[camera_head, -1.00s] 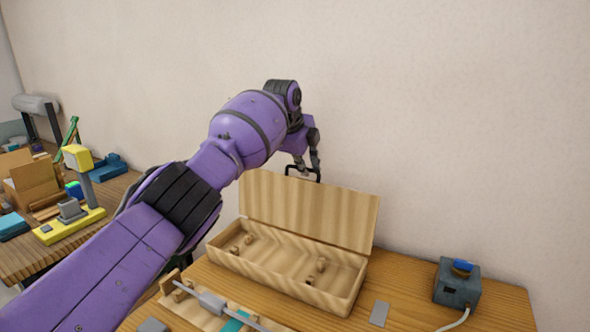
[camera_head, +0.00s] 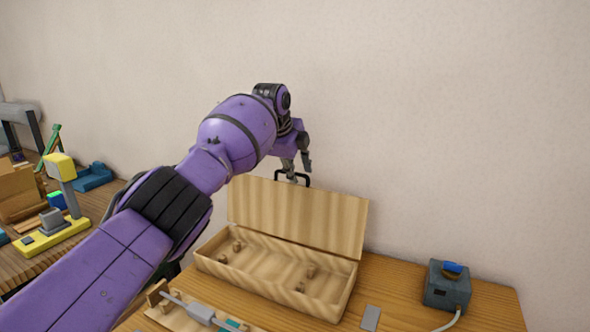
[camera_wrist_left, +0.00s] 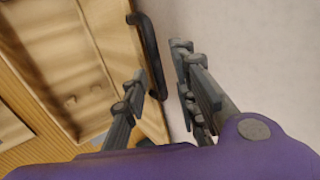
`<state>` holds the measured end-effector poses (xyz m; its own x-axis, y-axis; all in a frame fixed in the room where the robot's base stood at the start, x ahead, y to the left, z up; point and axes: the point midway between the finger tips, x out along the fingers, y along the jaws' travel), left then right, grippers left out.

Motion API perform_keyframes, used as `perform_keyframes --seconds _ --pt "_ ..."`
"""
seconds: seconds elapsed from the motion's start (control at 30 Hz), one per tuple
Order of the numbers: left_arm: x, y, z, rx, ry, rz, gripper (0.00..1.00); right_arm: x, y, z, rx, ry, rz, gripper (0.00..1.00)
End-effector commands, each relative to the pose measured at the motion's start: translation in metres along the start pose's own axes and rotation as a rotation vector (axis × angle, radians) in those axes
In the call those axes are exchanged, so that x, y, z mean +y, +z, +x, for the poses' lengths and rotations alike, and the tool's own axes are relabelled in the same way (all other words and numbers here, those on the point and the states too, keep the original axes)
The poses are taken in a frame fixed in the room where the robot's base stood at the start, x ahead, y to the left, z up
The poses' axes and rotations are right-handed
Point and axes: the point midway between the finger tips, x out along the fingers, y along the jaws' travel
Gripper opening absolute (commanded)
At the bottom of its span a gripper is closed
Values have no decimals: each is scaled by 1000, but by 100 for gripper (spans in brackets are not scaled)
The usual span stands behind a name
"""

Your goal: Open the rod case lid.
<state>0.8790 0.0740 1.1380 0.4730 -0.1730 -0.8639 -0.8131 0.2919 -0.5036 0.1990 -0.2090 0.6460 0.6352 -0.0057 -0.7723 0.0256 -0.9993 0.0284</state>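The wooden rod case (camera_head: 274,277) stands on the table with its lid (camera_head: 298,217) raised upright along the back edge, so the inside with small wooden rests shows. The dark handle (camera_head: 293,178) on the lid's top edge also shows in the left wrist view (camera_wrist_left: 150,55). My left gripper (camera_head: 299,169) is at the handle, fingers apart. In the left wrist view my left gripper (camera_wrist_left: 163,80) has a clear gap between its fingers, with the handle near the left finger. I cannot tell whether they touch. My right gripper is out of view.
A wooden rack with a rod (camera_head: 187,307) lies in front of the case. A grey box with a blue top (camera_head: 447,286) and a flat grey plate (camera_head: 371,317) are at the right. A wall stands close behind the lid. A second table is at the left.

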Motion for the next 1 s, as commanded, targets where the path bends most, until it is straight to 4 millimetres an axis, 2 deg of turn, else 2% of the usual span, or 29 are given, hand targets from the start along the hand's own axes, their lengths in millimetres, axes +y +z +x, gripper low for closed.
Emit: perform_keyframes --seconds 0.17,0.27,0.5,0.7,0.83,1.0 --pt "0 1 -7 0 -1 1 26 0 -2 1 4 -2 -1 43" --pt "0 1 -20 -1 -2 1 26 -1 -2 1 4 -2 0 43" --pt "-1 0 -74 -1 -5 2 26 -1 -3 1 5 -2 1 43" --pt "0 0 -107 0 -2 1 26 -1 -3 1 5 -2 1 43" --pt "0 -1 -117 0 -1 1 26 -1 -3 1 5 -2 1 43" --pt "0 -1 -121 0 0 0 26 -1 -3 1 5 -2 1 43"
